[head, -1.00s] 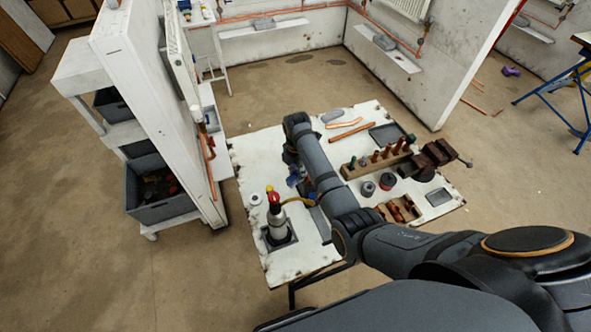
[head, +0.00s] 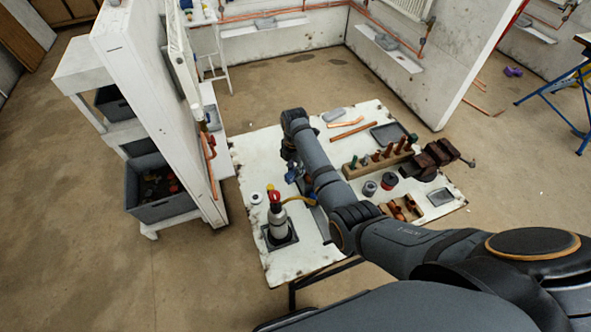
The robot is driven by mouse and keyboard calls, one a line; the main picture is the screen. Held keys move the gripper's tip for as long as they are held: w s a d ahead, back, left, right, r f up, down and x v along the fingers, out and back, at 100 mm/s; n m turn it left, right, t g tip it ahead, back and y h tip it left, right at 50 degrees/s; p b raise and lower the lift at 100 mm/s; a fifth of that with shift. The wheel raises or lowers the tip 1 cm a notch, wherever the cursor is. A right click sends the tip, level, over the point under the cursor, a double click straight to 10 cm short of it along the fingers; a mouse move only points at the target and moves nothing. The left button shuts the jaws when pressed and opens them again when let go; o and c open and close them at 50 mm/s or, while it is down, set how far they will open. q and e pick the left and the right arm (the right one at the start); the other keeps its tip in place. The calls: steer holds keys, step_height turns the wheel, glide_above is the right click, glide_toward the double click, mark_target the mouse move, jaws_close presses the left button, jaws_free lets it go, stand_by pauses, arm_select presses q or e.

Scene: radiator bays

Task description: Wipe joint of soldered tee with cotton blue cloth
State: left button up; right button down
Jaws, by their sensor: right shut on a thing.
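My right arm reaches over the white work table (head: 258,150) from the lower right. My right gripper (head: 292,170) is at its far end, low over the left-middle of the table and partly hidden by the arm. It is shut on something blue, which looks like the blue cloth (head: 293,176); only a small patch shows. I cannot make out the soldered tee for certain. Copper pipe (head: 209,150) runs on the end of the white partition left of the table, with the gripper apart from it. My left gripper is not in view.
A torch bottle (head: 276,220) stands on the table's left part. A wooden rack (head: 377,160) of tools, tins (head: 389,181), a tray of copper fittings (head: 404,209) and a vise (head: 432,159) fill the right side. A grey crate (head: 160,203) sits on the shelf at left.

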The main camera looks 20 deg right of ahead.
steer(key=shift+p, duration=0.4)
stand_by(0.4)
steer(key=shift+r, duration=0.1)
stand_by(0.3)
steer(key=shift+s+d+p, duration=0.2)
steer(key=shift+s+p, duration=0.15)
steer(key=shift+p, duration=0.45)
steer(key=shift+s+a, duration=0.25)
steer(key=shift+a, duration=0.35)
steer(key=shift+s+a, duration=0.25)
steer(key=shift+a, duration=0.35)
